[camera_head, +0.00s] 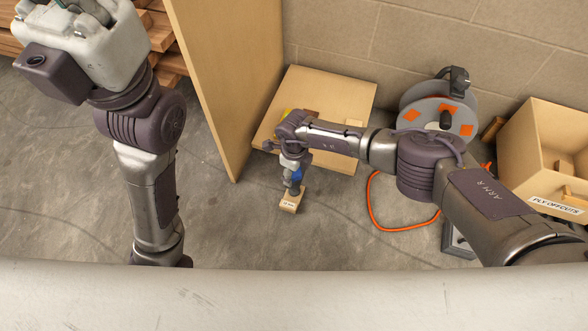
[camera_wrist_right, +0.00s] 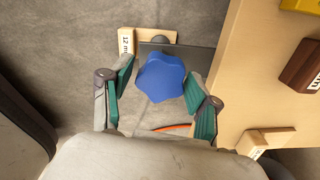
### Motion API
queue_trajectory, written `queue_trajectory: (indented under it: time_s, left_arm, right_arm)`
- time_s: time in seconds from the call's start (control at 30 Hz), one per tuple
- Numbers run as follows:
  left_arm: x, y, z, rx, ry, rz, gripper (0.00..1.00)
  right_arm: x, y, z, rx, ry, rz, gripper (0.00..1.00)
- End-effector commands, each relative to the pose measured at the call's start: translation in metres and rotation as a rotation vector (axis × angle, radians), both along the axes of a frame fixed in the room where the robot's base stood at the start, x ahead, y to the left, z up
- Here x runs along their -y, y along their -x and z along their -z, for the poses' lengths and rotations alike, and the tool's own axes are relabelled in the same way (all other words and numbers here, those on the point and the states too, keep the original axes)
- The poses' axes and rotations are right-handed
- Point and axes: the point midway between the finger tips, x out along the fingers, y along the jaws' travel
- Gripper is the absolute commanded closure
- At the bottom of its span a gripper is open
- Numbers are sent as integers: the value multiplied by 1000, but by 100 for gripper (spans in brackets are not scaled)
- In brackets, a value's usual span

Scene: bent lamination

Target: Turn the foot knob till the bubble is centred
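The blue lobed foot knob (camera_wrist_right: 160,78) sits between the two teal-padded fingers of my right gripper (camera_wrist_right: 159,84) in the right wrist view. A small gap shows on its left side; on its right side it is close to the finger. The knob also shows in the head view (camera_head: 296,174), low beside the pale wooden platform (camera_head: 345,92). My right gripper (camera_head: 290,160) there points down. A yellow object, perhaps the level (camera_wrist_right: 300,5), is cut off at the wrist view's top right; its bubble cannot be seen. My left gripper (camera_head: 85,40) is raised at upper left, its fingertips unclear.
A wooden block labelled 12 mm (camera_head: 288,201) lies by the knob. A dark brown block (camera_wrist_right: 302,66) rests on the platform. A tall wooden panel (camera_head: 228,80) stands left. A cable reel (camera_head: 437,112) with orange cable and a ply offcuts box (camera_head: 545,150) stand right.

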Motion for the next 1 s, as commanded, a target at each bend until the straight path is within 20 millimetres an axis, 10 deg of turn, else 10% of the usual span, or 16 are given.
queue_trajectory:
  time_s: [0.47,1.0]
  left_arm:
    - [-1,0,0,-3,1,-1,100]
    - [0,0,0,-1,1,-1,100]
  right_arm:
    - [0,-2,-10,2,-2,-2,25]
    - [1,2,-108,2,0,-1,25]
